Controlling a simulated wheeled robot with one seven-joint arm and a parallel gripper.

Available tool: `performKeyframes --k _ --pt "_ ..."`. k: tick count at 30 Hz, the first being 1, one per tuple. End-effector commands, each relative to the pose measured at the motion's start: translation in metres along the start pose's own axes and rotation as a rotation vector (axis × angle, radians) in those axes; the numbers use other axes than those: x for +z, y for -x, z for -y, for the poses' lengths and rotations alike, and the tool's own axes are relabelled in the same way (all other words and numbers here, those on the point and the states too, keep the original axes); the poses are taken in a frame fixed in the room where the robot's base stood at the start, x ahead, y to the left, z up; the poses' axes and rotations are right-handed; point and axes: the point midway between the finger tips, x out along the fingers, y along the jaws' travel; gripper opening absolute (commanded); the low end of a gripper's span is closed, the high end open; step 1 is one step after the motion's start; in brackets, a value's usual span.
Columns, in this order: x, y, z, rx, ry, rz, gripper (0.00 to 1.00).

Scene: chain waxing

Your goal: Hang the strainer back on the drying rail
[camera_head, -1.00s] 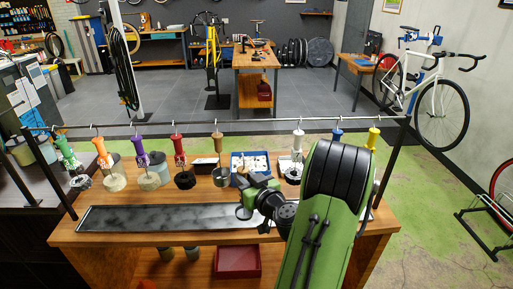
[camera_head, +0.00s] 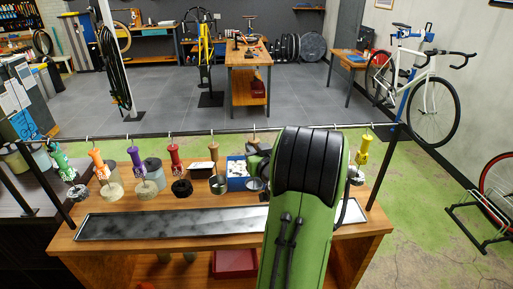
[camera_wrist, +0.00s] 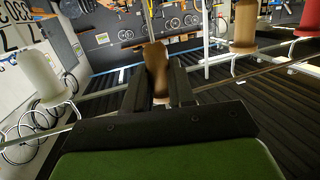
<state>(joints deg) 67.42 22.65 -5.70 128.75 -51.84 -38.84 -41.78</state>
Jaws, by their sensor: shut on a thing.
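The strainer has a tan wooden handle (camera_head: 255,139), with a round metal head (camera_head: 256,184) below it, partly hidden by my arm. In the wrist view its handle (camera_wrist: 156,68) sits between both fingers of my gripper (camera_wrist: 160,88), which is shut on it. A thin metal stem runs from the handle to the top edge of that view. The drying rail (camera_head: 180,133) crosses above the bench. The strainer's handle hangs upright close to the rail; I cannot tell whether its hook rests on it.
Green (camera_head: 60,160), orange (camera_head: 98,163), purple (camera_head: 137,160), red (camera_head: 175,157), tan (camera_head: 213,149) and yellow (camera_head: 362,150) handled tools hang along the rail. A white handle (camera_wrist: 40,76) shows in the wrist view. A long tray (camera_head: 170,225) lies on the bench (camera_head: 65,240).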

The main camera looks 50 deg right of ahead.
Motion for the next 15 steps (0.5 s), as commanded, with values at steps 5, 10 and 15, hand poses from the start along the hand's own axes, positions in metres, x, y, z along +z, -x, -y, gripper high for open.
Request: performKeyframes --k 5,10,15 --pt "-0.009 -0.018 -0.005 -0.001 -0.001 0.002 0.0" --pt "0.009 -0.026 -0.006 0.0 0.002 -0.002 0.0" --pt "0.018 -0.027 -0.006 -0.001 0.0 -0.001 0.0"
